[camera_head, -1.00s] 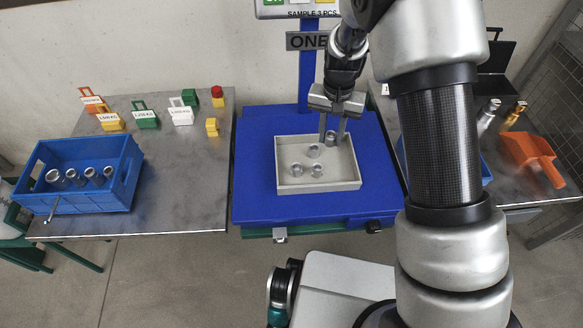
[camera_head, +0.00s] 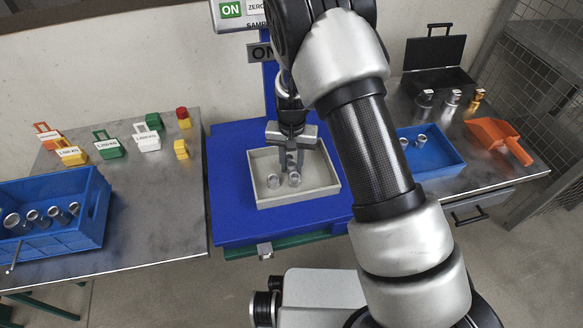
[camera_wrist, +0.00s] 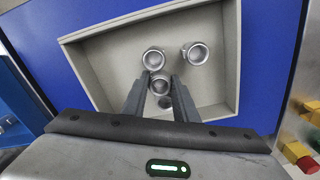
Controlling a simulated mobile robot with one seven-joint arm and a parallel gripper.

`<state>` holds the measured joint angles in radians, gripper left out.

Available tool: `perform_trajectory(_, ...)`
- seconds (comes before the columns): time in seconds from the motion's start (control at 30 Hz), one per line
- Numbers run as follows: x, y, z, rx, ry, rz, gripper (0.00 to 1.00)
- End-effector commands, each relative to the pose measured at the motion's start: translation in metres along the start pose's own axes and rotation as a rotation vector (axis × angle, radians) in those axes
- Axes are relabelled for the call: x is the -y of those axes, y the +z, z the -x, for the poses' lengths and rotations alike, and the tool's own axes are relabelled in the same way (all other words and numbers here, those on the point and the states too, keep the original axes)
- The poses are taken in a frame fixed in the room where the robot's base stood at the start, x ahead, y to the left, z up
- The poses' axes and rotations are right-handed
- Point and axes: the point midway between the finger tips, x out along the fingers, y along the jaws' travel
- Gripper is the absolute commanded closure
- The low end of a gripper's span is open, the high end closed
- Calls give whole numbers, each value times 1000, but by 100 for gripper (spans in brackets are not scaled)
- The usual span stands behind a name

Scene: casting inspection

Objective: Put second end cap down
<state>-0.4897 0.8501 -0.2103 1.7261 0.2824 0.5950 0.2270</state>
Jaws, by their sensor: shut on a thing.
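The pale grey tray (camera_head: 322,187) stands on the blue scale platform. Two round metal end caps, one at left (camera_head: 273,181) and one at right (camera_head: 294,179), stand in its front part. In the wrist view, these caps show beyond my fingertips (camera_wrist: 153,60) (camera_wrist: 195,55). My gripper (camera_head: 291,164) points down over the tray, shut on an end cap (camera_wrist: 159,84) between its fingertips. I cannot tell whether the held cap touches the tray floor.
A blue crate (camera_head: 62,243) with several metal parts stands on the left table. Another blue bin (camera_head: 440,165) holds metal parts at right. The tray's right side is clear.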

Motion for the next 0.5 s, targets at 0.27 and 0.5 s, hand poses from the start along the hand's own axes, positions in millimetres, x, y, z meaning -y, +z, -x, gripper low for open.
perform_trajectory(0.27, 0, 0, -8, -1, -1, 0, 99)
perform_trajectory(0.5, 0, 0, -11, 0, -1, 0, 60)
